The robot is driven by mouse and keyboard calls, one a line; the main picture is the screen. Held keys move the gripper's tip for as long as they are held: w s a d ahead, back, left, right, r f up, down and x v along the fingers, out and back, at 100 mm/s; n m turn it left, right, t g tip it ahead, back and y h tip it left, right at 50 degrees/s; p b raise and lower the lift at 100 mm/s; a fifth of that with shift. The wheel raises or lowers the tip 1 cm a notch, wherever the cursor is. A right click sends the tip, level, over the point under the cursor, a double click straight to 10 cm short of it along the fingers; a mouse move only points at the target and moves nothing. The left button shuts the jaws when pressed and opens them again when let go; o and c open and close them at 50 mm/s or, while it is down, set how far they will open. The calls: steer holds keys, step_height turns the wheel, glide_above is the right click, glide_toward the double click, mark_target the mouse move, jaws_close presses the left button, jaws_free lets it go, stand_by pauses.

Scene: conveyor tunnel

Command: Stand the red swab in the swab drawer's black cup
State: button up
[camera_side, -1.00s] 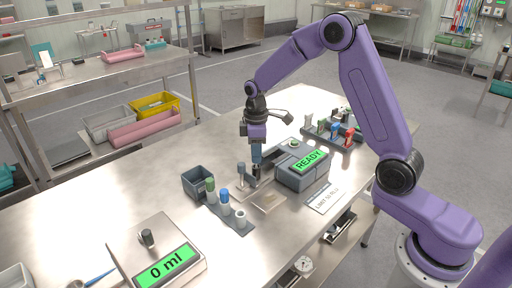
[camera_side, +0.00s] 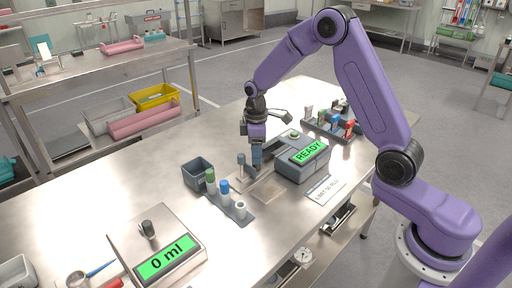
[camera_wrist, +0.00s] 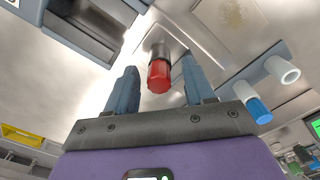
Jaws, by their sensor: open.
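My gripper (camera_side: 257,168) is low over the middle of the bench, beside the grey READY machine. In the wrist view my gripper (camera_wrist: 155,85) has its fingers apart, with a red-capped piece (camera_wrist: 159,76) between them and a gap on each side. I cannot tell whether this piece is the red swab; my fingers seem to hide it in the side view. Another red thing (camera_side: 115,284) is cut off at the bottom edge of the side view, beside a blue pen-like stick (camera_side: 101,268). Below the bench front, an open drawer (camera_side: 340,219) shows; I cannot make out a black cup in it.
A rack (camera_side: 240,213) with green, blue and white pieces is in front, and a dark open box (camera_side: 197,174) left. The READY machine (camera_side: 300,160) stands right. The bench at left (camera_side: 110,190) is clear.

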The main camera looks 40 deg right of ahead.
step_height(320, 180, up, 18)
steer(key=shift+f, duration=0.25)
stand_by(0.3)
stand_by(1.4)
